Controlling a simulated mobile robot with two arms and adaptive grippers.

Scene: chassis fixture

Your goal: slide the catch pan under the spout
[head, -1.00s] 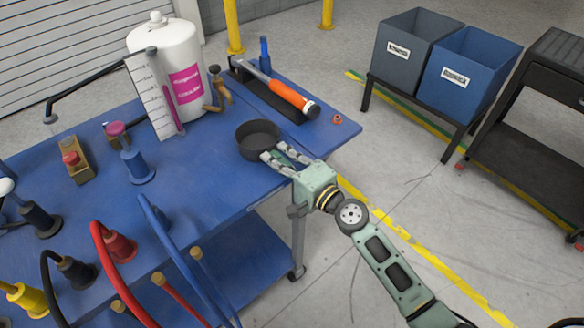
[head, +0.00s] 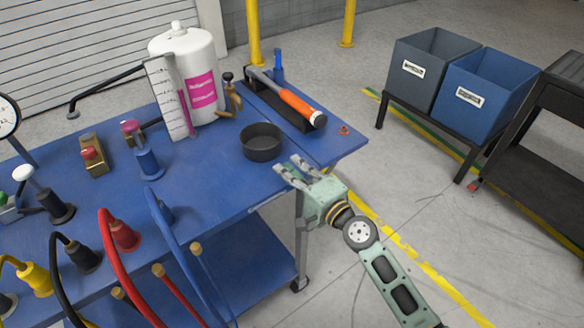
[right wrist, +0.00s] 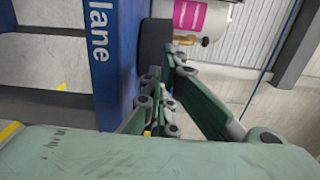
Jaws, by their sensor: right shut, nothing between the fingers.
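The catch pan (head: 262,147) is a round dark grey dish, upright on the blue table near its right front edge. The spout is a brass tap (head: 234,102) low on the white tank (head: 184,62). In the head view the pan stands in front and to the right of the tap, not directly below it. My right gripper (head: 290,170) is shut and empty, just in front of the pan's near right side, with a small gap. In the right wrist view the pan (right wrist: 154,42) shows partly, beyond the fingers. My left gripper is not in view.
A hammer with an orange handle (head: 298,104) lies in a black tray right of the pan. A small orange ring (head: 344,130) lies near the table corner. Hoses and fittings (head: 122,232) crowd the left. Grey and blue bins (head: 484,92) stand at the right.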

